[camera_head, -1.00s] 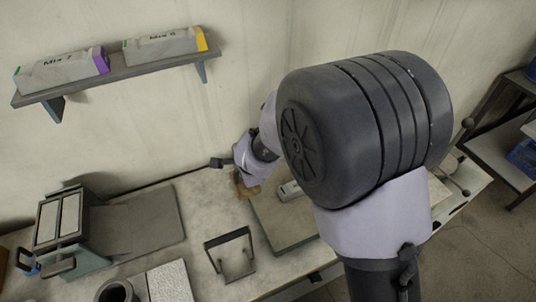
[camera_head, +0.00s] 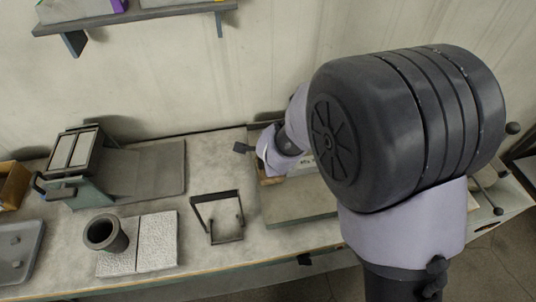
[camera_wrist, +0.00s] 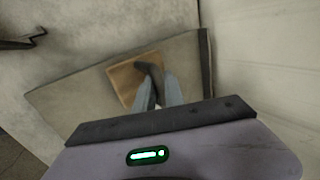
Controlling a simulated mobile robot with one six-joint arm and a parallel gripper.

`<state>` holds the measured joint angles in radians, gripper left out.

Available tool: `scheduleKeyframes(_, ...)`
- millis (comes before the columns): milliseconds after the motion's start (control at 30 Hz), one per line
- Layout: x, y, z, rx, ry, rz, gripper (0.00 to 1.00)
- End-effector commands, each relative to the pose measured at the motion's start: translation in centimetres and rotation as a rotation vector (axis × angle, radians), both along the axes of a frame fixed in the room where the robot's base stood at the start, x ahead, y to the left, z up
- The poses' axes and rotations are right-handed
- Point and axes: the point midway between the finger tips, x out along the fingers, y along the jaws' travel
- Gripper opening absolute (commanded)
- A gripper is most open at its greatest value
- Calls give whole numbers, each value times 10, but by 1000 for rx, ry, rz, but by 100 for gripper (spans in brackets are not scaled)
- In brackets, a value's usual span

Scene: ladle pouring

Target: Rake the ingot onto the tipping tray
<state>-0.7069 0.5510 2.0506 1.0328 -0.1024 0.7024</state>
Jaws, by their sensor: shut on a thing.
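My gripper (camera_wrist: 158,90) is shut on a dark handle (camera_wrist: 150,70) in the wrist view. A flat brown wooden piece (camera_wrist: 128,78) lies around the handle's lower end, over a grey slab (camera_wrist: 75,95); I take it as the rake's head. In the head view my arm hides most of the gripper, and a bit of the brown piece (camera_head: 270,181) shows at the slab's (camera_head: 290,208) left side. A pale bar with dark marks (camera_head: 301,168), probably the ingot, shows partly beside my wrist. I cannot tell which thing is the tipping tray, nor whether brown piece and bar touch.
A dark wire stand (camera_head: 217,216) stands left of the slab. Further left are a dark cup (camera_head: 105,233), a white textured plate (camera_head: 157,242), a hinged device (camera_head: 80,160) with a grey plate, and a grey tray (camera_head: 18,250). A wall shelf (camera_head: 140,17) hangs above.

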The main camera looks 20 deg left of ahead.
Motion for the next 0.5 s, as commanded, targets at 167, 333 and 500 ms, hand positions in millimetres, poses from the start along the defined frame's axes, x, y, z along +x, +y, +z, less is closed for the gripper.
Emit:
scheduleKeyframes(167, 7, -9, -11, 1, 0, -3, 0)
scheduleKeyframes(333, 17, -25, -11, 1, -1, -2, 0)
scheduleKeyframes(500, 28, -42, -10, 0, -1, -2, 0)
